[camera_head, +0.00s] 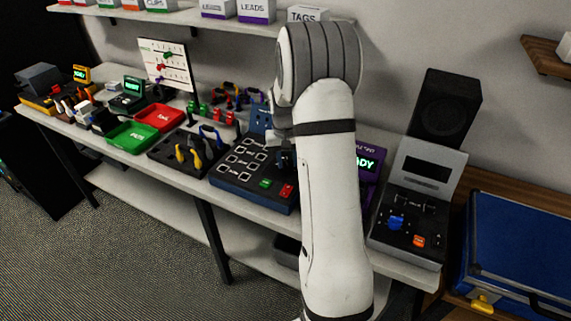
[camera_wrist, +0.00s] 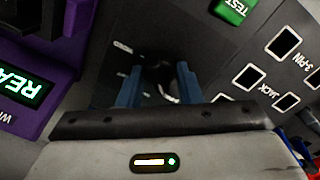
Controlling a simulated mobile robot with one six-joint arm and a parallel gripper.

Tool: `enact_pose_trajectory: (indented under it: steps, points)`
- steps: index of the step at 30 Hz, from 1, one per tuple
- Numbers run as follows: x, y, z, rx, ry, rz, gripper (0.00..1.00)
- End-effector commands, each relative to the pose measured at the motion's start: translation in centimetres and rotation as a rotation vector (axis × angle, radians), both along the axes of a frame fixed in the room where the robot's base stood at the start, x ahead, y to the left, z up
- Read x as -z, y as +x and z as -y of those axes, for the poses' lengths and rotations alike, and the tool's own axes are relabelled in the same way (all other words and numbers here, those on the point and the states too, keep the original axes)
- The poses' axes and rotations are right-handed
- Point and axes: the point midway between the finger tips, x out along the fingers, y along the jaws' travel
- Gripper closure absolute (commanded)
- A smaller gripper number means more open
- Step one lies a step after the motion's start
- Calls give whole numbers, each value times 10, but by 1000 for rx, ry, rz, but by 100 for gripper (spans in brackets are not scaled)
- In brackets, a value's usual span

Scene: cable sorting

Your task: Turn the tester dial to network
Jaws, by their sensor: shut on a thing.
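The tester (camera_head: 240,195) is a dark blue panel with several white-framed sockets, a green button and a red button, on the bench in the head view. In the wrist view its grey face (camera_wrist: 222,57) shows a green TEST button (camera_wrist: 233,9) and sockets labelled JACK and 3-PIN. The black round dial (camera_wrist: 159,68) sits between the two blue fingers of my gripper (camera_wrist: 157,80), which is shut on it. Small print beside the dial is too blurred to read, so I cannot tell its setting.
A purple unit with a green READY display (camera_wrist: 24,87) stands close beside the tester. A grey console (camera_head: 410,195) with a speaker is at the right. Green (camera_head: 131,137) and red (camera_head: 160,117) trays and several cable holders lie left along the bench.

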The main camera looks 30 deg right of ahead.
Motion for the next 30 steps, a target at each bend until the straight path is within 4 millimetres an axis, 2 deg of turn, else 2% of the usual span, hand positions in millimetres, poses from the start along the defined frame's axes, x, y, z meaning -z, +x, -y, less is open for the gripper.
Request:
enact_pose_trajectory:
  steps: [1, 30]
  points:
    - [5, -2, 0, 45, 2, -8, 91]
    - [4, -3, 1, 966, -1, -12, 91]
